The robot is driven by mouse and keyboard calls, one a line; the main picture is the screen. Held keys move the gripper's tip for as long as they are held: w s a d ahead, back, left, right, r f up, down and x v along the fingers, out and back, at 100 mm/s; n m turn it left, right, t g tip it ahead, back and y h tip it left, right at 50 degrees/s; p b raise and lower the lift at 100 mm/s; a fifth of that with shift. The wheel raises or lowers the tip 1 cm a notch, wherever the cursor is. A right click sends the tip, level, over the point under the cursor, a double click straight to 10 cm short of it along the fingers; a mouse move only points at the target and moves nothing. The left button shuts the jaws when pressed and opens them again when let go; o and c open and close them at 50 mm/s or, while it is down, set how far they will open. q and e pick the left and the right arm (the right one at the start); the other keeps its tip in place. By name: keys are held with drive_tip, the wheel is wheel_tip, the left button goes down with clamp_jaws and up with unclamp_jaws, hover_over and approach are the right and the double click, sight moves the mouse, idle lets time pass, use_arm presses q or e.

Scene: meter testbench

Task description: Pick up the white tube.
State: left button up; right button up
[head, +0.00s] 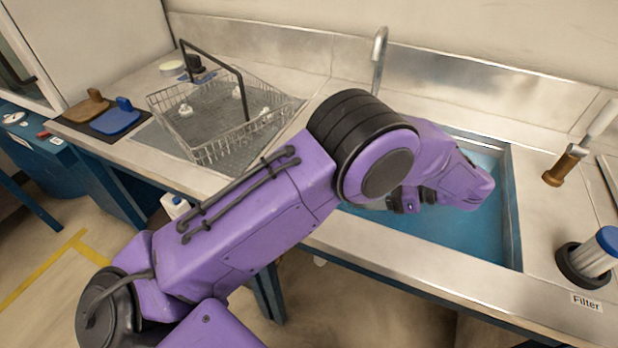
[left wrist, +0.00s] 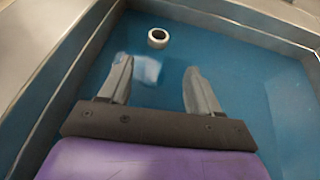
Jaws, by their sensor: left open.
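A short white tube (left wrist: 158,38) with a dark round opening shows in the left wrist view, inside the blue sink basin (left wrist: 262,75) near its far wall. My left gripper (left wrist: 158,64) is open over the basin, with nothing seen held between its fingers. The tube lies just beyond the fingertips, roughly centred between them and apart from them. In the head view my left arm reaches over the sink (head: 460,240) and hides the tube and most of the gripper. My right gripper is in neither view.
A wire basket (head: 215,125) stands left of the sink, and a faucet (head: 379,58) rises behind it. A blue-capped white cylinder (head: 597,252) stands in a black holder at the right, by a "Filter" label. The basin walls surround the gripper. A pale patch, perhaps a reflection, shows between the fingers.

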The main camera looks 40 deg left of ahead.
use_arm(q)
drive_tip(key=b+x, duration=0.1)
drive_tip(key=x, duration=0.9)
drive_tip(key=shift+s+a+f, duration=0.2)
drive_tip(key=shift+s+a, duration=0.05)
drive_tip(key=shift+s, duration=0.05)
drive_tip(key=shift+d, duration=0.1)
clamp_jaws()
